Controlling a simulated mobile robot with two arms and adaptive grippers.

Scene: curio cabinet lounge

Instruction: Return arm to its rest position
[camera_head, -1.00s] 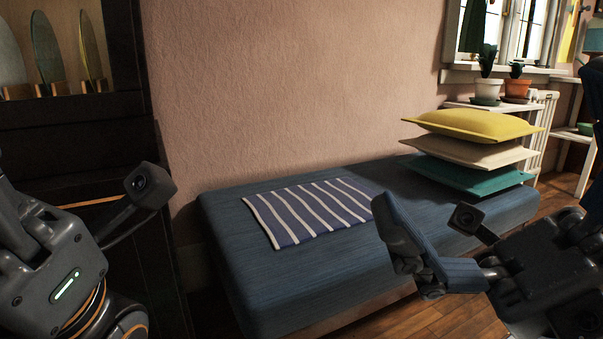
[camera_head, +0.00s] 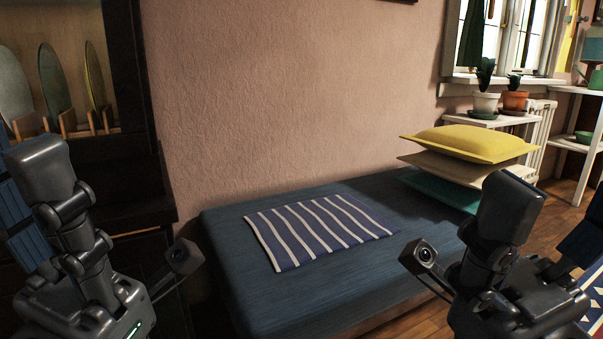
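My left gripper (camera_head: 22,180) is at the left edge, pointing up in front of the dark cabinet. Its fingers look spread, one with a blue pad, and nothing shows between them; part is cut off by the frame. My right gripper (camera_head: 556,212) is at the lower right, also pointing up, in front of the daybed's right end. Its grey finger and blue-padded finger stand well apart, with nothing held between them.
A blue daybed (camera_head: 300,286) carries a striped cloth (camera_head: 320,228) and stacked cushions, with a yellow cushion (camera_head: 472,143) on top. A dark cabinet (camera_head: 140,190) with upright boards stands left. Potted plants (camera_head: 486,102) sit on a white shelf (camera_head: 510,122) by the window.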

